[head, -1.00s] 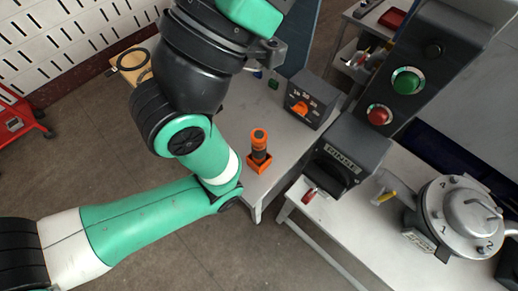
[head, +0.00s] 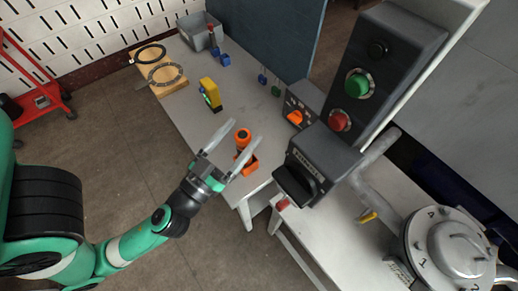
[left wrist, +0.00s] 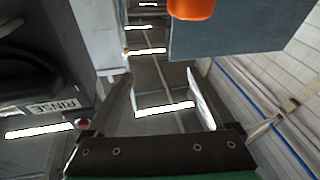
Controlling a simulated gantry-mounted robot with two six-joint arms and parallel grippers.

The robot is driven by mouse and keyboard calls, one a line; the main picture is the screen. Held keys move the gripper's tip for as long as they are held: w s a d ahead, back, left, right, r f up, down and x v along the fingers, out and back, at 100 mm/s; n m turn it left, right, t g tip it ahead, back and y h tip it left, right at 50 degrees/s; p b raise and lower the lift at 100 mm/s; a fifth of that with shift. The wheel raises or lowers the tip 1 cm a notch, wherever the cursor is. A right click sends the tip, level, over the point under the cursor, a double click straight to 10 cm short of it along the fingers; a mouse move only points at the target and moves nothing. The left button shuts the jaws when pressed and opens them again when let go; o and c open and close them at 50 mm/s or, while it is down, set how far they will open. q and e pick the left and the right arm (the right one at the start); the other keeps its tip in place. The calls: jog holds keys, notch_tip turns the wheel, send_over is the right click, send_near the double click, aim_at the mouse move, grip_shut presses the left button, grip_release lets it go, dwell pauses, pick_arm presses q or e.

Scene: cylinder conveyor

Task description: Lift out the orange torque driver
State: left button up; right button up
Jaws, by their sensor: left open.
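The orange torque driver (head: 243,138) stands upright in its orange holder (head: 250,168) near the front edge of the grey table. It has an orange top and a dark body, partly hidden by my gripper. My left gripper (head: 243,132) is open, its two pale fingers spread on either side of the driver in the head view; I cannot tell how close they are in depth. In the left wrist view the open fingers (left wrist: 159,73) have nothing between them. A rounded orange end (left wrist: 192,9) shows at the top edge there. My right gripper is not in view.
A dark control box with an orange knob (head: 295,117) and the rinse unit (head: 318,160) stand right of the driver. A yellow tool (head: 210,94), wooden block with rings (head: 168,88) and grey bin (head: 200,32) lie farther back. A metal pot (head: 445,245) stands at right.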

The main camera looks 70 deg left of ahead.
aim_at(237, 142)
pick_arm(q)
jog(key=shift+s+a+f+m+g+h, duration=0.2)
jog(key=shift+s+f+g, duration=0.35)
jog(key=shift+f, duration=0.65)
jog(key=shift+s+a+f+m+g+h, duration=0.25)
jog(key=shift+s+f, duration=0.45)
jog(key=shift+f, duration=0.55)
jog(key=shift+s+a+f+m+g+h, duration=0.15)
jog(key=shift+s+f+g, duration=0.45)
jog(key=shift+f, duration=0.6)
jog(key=p+x, duration=0.4)
jog(key=shift+w+a+r, duration=0.1)
jog(key=shift+w+r, duration=0.2)
jog(key=shift+r, duration=0.05)
jog(key=shift+f, duration=0.2)
jog(key=p+x, duration=0.3)
jog(key=x, duration=0.2)
jog(key=shift+r+p, duration=0.2)
jog(key=shift+p, duration=0.15)
jog(key=shift+w+f, duration=0.15)
jog(key=shift+w, duration=0.05)
jog(key=shift+s, duration=0.1)
